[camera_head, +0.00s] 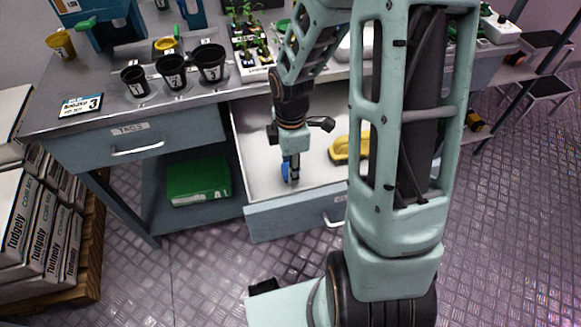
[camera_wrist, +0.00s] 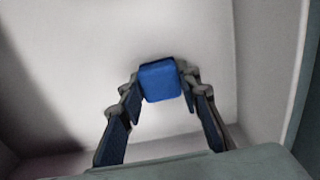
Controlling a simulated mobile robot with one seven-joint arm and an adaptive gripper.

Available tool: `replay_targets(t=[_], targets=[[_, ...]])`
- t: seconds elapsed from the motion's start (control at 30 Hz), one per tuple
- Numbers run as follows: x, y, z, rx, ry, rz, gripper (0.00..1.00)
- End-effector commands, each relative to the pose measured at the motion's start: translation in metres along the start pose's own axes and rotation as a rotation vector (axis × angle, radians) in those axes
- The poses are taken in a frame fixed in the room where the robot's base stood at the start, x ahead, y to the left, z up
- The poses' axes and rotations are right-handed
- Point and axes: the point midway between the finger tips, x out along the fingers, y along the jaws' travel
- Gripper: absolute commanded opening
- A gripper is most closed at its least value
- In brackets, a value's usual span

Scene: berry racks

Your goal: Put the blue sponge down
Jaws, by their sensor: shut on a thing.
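The blue sponge (camera_wrist: 160,82) is held between the two fingertips of my gripper (camera_wrist: 160,86) in the wrist view. In the head view my gripper (camera_head: 290,170) points down into an open drawer (camera_head: 262,135), and a bit of the blue sponge (camera_head: 285,172) shows at its tip. The drawer's pale floor lies under the sponge. I cannot tell whether the sponge touches the floor. My arm hides part of the drawer's right side.
A yellow object (camera_head: 345,148) lies in the drawer to the right of my gripper. Black pots (camera_head: 172,71) and a seedling tray (camera_head: 252,62) stand on the bench above. The drawer front (camera_head: 290,216) and side walls surround my gripper. A green box (camera_head: 198,180) sits on the lower shelf.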

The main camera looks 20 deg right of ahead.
Motion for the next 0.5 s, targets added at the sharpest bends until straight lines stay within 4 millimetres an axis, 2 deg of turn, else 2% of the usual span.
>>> replay_targets(t=[0.17,0.2,0.3,0.5], targets=[[0.0045,-0.0001,0.0001,0.0,0.0,0.0,0.12],[0.003,0.0001,0.0001,0.0,0.0,0.0,0.35],[0.0029,0.0001,0.0001,0.0,0.0,0.0,0.46],[0.0027,0.0001,0.0001,0.0,0.0,0.0,0.48]])
